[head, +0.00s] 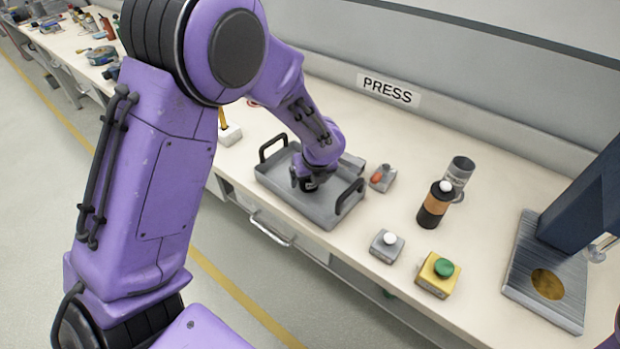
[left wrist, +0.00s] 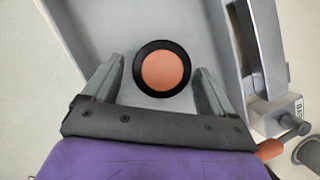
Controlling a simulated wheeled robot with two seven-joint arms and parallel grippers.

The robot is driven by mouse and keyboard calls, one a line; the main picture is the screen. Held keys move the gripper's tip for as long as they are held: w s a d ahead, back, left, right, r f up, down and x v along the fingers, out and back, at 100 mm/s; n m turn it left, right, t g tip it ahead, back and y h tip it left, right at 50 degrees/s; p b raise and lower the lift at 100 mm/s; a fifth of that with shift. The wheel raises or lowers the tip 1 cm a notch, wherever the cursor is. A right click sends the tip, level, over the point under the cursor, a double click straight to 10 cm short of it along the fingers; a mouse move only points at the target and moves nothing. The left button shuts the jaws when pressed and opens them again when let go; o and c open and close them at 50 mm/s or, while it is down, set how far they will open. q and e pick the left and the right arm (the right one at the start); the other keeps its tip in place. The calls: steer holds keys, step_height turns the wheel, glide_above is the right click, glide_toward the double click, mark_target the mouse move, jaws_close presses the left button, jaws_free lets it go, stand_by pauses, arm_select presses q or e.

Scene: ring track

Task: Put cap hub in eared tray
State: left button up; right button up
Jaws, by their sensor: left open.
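The eared tray (head: 335,217) is a grey tray with two dark upright handles, on the bench in the head view. Its floor and wall also show in the left wrist view (left wrist: 185,30). The cap hub (left wrist: 162,70) is a round black-rimmed piece with an orange-brown face, lying on the tray floor. In the head view it is mostly hidden under my gripper. My left gripper (head: 308,184) is low over the tray. In the left wrist view its two fingers (left wrist: 158,85) are open, one on each side of the hub, with gaps to it. My right gripper is not in view.
Right of the tray are a small grey block with an orange part (head: 382,178), a dark bottle (head: 434,206), a metal cup (head: 459,173), a white-button box (head: 387,246) and a yellow green-button box (head: 438,275). A blue press (head: 585,215) stands at far right.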

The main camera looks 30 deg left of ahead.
arm_select(q)
steer(key=v, duration=1)
steer(key=shift+r+p, duration=0.25)
steer(key=shift+p, duration=0.15)
stand_by(1.4)
